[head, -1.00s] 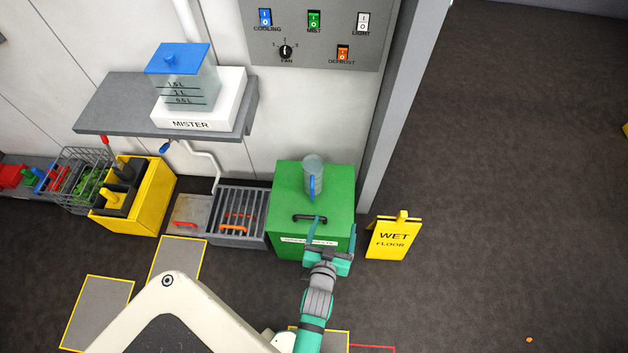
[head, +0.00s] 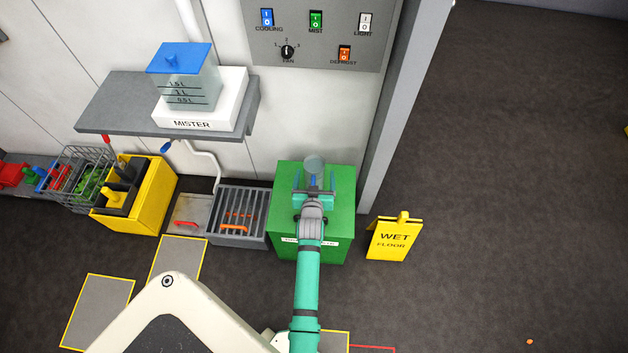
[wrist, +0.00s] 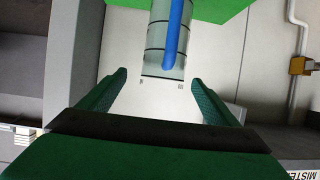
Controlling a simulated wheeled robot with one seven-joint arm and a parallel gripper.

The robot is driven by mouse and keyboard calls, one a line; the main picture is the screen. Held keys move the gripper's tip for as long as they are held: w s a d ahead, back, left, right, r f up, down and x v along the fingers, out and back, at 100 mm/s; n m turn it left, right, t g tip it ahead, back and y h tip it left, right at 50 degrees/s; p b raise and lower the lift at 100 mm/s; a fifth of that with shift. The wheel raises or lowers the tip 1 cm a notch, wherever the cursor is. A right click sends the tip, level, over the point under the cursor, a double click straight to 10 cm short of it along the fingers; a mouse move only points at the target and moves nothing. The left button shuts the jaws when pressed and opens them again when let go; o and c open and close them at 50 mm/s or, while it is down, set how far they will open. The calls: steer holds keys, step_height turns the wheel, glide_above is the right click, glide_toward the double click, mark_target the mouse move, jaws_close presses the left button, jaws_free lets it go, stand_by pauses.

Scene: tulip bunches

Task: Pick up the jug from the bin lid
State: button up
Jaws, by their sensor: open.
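The jug (head: 314,164) is a clear grey cylinder with a blue handle. It stands on the green lid of the bin (head: 284,210), toward the back. In the head view my arm hides much of its lower part. In the wrist view the jug (wrist: 157,40) shows its dark level marks and blue handle, with the handle facing me. My gripper (head: 314,184) is open and just in front of the jug. In the wrist view the two green fingertips (wrist: 158,76) are spread wide, to either side of the jug's near end, and nothing is gripped.
A yellow wet floor sign (head: 394,238) stands right of the bin. A grey grated basin (head: 240,234) and a yellow caddy (head: 158,203) stand to the left. Above them a shelf (head: 108,105) holds the mister (head: 200,112). The wall is close behind the bin. Floor on the right is open.

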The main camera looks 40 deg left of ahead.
mark_target(314, 174)
steer(key=shift+w+a+f, duration=0.1)
steer(key=shift+w+f, duration=0.15)
steer(key=shift+w, duration=0.15)
steer(key=shift+w+a+f, duration=0.4)
steer(key=shift+w+a, duration=0.1)
steer(key=shift+a, duration=0.15)
steer(key=shift+w+a+f, duration=0.35)
steer(key=shift+w+a, duration=0.1)
steer(key=shift+a, duration=0.15)
steer(key=shift+w+a+f, duration=0.25)
steer(key=shift+w+a, duration=0.05)
steer(key=shift+w, duration=0.15)
steer(key=shift+d, duration=0.1)
steer(key=c, duration=2)
steer(key=shift+w+r, duration=0.15)
steer(key=shift+w, duration=0.05)
jaws_close()
steer(key=shift+r, duration=0.15)
